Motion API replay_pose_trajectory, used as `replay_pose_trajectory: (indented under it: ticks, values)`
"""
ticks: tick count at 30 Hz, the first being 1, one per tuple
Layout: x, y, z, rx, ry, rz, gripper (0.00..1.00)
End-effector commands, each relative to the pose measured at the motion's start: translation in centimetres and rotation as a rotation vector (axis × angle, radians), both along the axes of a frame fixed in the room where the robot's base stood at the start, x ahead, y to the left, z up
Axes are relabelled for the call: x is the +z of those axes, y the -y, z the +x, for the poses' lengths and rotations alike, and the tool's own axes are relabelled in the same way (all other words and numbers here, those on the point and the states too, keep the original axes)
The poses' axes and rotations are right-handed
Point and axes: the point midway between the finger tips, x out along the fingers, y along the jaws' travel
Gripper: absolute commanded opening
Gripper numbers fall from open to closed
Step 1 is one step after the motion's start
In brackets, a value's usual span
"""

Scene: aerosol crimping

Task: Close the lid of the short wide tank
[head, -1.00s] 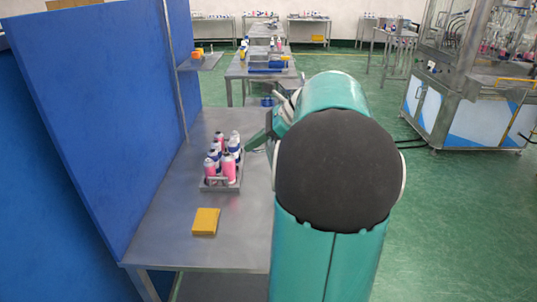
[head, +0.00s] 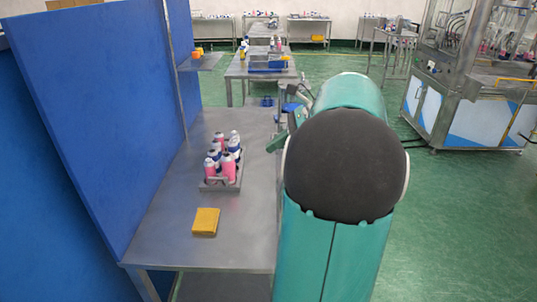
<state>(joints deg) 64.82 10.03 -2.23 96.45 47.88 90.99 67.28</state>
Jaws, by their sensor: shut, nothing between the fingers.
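I cannot make out the short wide tank or its lid in the head view; my own teal arm covers much of the middle and may hide it.
A grey tray (head: 220,187) with several pink and white bottles stands on the steel table (head: 165,240). A yellow block (head: 206,222) lies in front of it. A blue partition (head: 95,110) bounds the left. A filling machine (head: 465,85) stands right, beyond open green floor.

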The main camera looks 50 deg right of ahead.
Motion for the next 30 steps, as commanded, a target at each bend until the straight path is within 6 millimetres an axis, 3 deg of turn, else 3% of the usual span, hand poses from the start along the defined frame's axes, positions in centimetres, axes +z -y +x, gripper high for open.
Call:
replay_pose_trajectory:
  ticks: [19,30]
  values:
    - [-0.3,2.0,-2.4,-0.003,-0.004,0.001,0.00]
    - [2.9,3.2,-3.8,-0.002,-0.001,-0.002,0.00]
